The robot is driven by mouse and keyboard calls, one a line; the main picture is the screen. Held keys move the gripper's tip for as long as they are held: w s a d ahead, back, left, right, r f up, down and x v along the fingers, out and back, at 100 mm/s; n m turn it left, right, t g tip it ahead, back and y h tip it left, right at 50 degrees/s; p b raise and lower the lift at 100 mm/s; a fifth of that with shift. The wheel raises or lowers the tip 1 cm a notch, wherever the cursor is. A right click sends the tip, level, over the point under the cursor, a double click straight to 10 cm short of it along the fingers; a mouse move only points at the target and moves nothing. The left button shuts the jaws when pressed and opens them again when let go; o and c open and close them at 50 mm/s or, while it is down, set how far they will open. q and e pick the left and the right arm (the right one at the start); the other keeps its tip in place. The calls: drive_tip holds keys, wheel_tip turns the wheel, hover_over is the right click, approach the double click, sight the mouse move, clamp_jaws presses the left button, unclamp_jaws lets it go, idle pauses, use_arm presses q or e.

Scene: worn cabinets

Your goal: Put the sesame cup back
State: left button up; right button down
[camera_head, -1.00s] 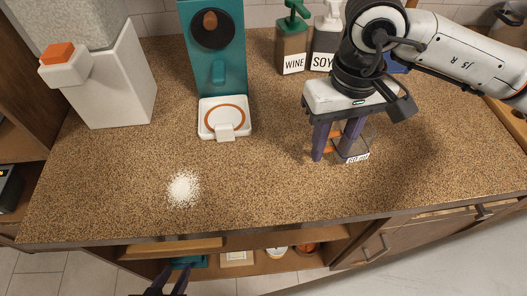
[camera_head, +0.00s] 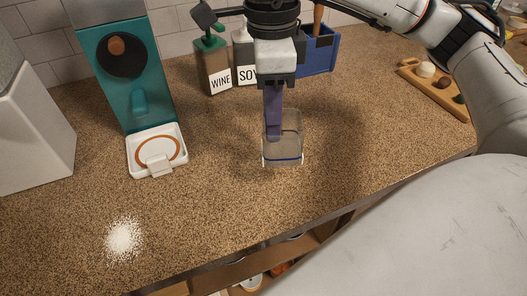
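A clear, box-shaped cup (camera_head: 291,133) is right of centre in the head view, over the counter. No label can be read on it, and I cannot make out contents or whether it touches the counter. My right gripper (camera_head: 273,130) points down at the cup's left side and appears shut on it. Its purple fingers line up edge-on, so the far finger is hidden. My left gripper is not in view.
A teal dispenser (camera_head: 124,75) with a white tray (camera_head: 135,160) stands left. WINE (camera_head: 214,72) and SOY (camera_head: 245,66) bottles and a blue holder (camera_head: 322,53) stand behind the cup. White grains (camera_head: 124,238) lie front left. A wooden board (camera_head: 437,90) is at right.

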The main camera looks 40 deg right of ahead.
sight(286, 124)
drive_tip(key=m, duration=0.3)
drive_tip(key=shift+d+r+b, duration=0.2)
drive_tip(key=shift+d+b, duration=0.1)
drive_tip(key=shift+d, duration=0.05)
drive_tip(key=m, duration=0.3)
drive_tip(key=d+r+m+b, duration=0.1)
drive_tip(key=m, duration=0.1)
drive_tip(key=shift+s, duration=0.2)
drive_tip(key=f+m+b, duration=0.1)
drive_tip(key=m, duration=0.1)
drive_tip(key=f+m+b, duration=0.1)
drive_tip(key=m, duration=0.1)
drive_tip(key=f+m+b, duration=0.1)
drive_tip(key=f+m, duration=0.1)
drive_tip(key=shift+s+d+b, duration=0.3)
drive_tip(key=shift+d+b, duration=0.05)
drive_tip(key=shift+d, duration=0.05)
wheel_tip(286, 124, down, 4)
drive_tip(key=shift+r+b, duration=0.1)
drive_tip(key=shift+b, duration=0.5)
drive_tip(key=shift+f, duration=0.35)
drive_tip(key=shift+f, duration=0.1)
